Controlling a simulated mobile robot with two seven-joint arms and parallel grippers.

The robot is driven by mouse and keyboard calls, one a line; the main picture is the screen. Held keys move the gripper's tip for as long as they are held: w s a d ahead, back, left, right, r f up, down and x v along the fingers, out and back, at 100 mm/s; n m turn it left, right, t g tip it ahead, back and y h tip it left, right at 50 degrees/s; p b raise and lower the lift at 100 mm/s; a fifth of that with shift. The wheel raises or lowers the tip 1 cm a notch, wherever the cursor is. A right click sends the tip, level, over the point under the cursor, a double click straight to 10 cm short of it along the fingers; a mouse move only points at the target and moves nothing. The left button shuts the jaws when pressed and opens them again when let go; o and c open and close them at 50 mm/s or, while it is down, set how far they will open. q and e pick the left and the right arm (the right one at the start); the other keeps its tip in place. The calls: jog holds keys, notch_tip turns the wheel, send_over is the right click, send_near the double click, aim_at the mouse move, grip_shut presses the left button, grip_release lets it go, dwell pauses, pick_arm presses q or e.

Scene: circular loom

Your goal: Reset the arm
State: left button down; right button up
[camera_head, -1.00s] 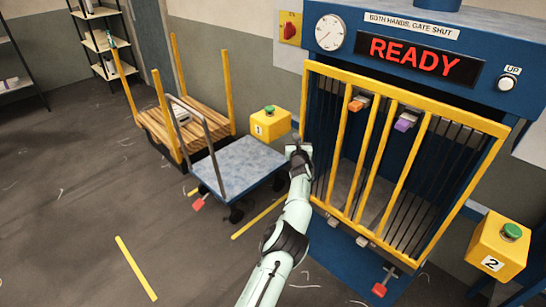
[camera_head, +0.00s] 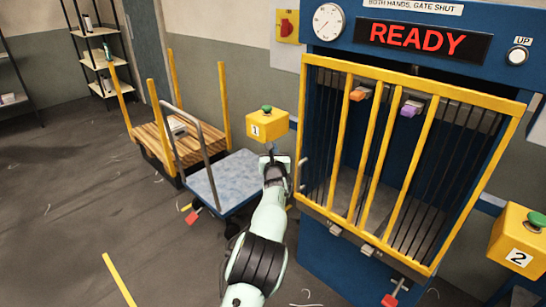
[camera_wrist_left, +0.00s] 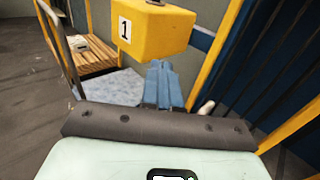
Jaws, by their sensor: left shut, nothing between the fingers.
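My left arm reaches up from the bottom of the head view. My left gripper (camera_head: 271,150) is shut and empty, just below the yellow button box marked 1 (camera_head: 267,125). In the left wrist view its closed blue-grey fingers (camera_wrist_left: 162,82) point at the underside of the same box (camera_wrist_left: 150,32). A small gap seems to lie between them, though touching cannot be ruled out. The green button (camera_head: 266,108) on top of the box shows clear of the gripper. My right gripper is not in view.
A yellow barred gate (camera_head: 376,130) stands shut right of my gripper, under a display reading READY (camera_head: 420,40). Button box 2 (camera_head: 518,243) is at the far right. A blue-topped cart (camera_head: 222,182) and a wooden cart (camera_head: 165,142) stand left. The floor at left is mostly clear.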

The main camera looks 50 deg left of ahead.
pick_arm(q)
jog(key=shift+s+d, duration=0.1)
jog(key=shift+s, duration=0.2)
jog(key=s+d+f+n+g+h, duration=0.2)
jog(key=d+f, duration=0.1)
jog(key=f, duration=0.7)
jog(key=s+d+f+n+g+h, duration=0.2)
jog(key=d+f+n+h, duration=0.1)
jog(key=f, duration=0.6)
jog(key=s+d+f+n+g+h, duration=0.15)
jog(key=d+f, duration=0.25)
jog(key=f, duration=0.6)
jog(key=s+d+f+n+g+h, duration=0.1)
jog(key=s+d+f+n+h, duration=0.3)
jog(key=d+f, duration=0.45)
jog(key=s+d+f+n+g+h, duration=0.2)
jog(key=s+d+f+n+h, duration=0.15)
jog(key=s+d+f, duration=0.4)
jog(key=s+d+f+n+g+h, duration=0.1)
jog(key=s+d+f+n+h, duration=0.1)
jog(key=s+d+n, duration=0.55)
jog(key=s+d+f+n+g+h, duration=0.15)
jog(key=s+d, duration=0.35)
jog(key=d, duration=0.6)
jog(key=s+d+f+n+h, duration=0.1)
jog(key=s+d+n, duration=0.45)
jog(key=d, duration=0.35)
notch_tip(320, 180, up, 12)
jog(key=p, duration=1.2)
jog(key=shift+s, duration=0.2)
